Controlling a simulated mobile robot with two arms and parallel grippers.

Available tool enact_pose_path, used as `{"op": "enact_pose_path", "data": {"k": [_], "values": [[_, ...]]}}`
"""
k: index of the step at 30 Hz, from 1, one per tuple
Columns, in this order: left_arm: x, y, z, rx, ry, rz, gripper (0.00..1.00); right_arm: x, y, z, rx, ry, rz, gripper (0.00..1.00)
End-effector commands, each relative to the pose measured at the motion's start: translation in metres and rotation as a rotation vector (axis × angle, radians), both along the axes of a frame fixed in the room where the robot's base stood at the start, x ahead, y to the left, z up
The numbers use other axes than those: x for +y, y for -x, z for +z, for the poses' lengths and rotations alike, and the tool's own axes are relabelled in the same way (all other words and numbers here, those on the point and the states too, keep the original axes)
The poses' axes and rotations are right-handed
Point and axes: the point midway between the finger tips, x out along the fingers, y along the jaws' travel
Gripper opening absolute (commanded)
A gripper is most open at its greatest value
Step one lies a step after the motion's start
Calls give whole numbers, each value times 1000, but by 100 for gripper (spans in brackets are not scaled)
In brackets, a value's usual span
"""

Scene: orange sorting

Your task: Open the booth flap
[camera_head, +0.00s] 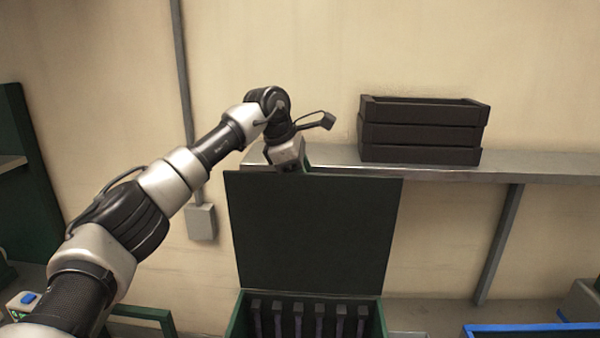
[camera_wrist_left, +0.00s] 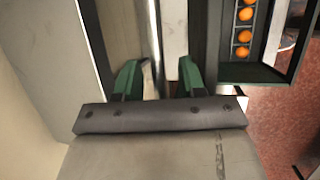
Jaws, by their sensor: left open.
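The booth flap (camera_head: 315,232) is a dark green panel standing raised, almost upright, above the booth (camera_head: 237,318) in the head view. The open booth below it has a row of several dark hanging strips. My left gripper (camera_head: 288,163) is at the flap's top edge, left of its middle, with its tips mostly hidden. In the left wrist view the green fingers of my left gripper (camera_wrist_left: 158,75) are spread apart. A pale strip passes between or beyond them; I cannot tell whether they touch the flap. My right gripper is out of view.
A grey wall shelf (camera_head: 540,168) runs close behind the flap's top and carries a dark slatted crate (camera_head: 420,132). A blue-edged tray (camera_head: 530,330) is at lower right. Several oranges (camera_wrist_left: 242,36) lie in a dark green channel in the left wrist view.

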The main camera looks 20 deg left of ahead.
Motion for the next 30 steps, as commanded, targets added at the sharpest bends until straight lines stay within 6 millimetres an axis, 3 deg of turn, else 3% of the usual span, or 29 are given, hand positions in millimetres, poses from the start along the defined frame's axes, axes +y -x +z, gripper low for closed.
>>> {"op": "enact_pose_path", "data": {"k": [1, 5, 12, 18, 30], "values": [[2, 0, -6, 10, -6, 2, 40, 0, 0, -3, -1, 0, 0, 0], [7, 6, 9, 4, -4, 3, 40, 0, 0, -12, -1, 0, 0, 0], [21, 23, 59, -5, -2, 2, 40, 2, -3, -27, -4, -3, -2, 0], [30, 34, 89, -5, -1, 3, 40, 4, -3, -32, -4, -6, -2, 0], [33, 38, 101, -5, -1, 1, 40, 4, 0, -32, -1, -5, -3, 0]]}}
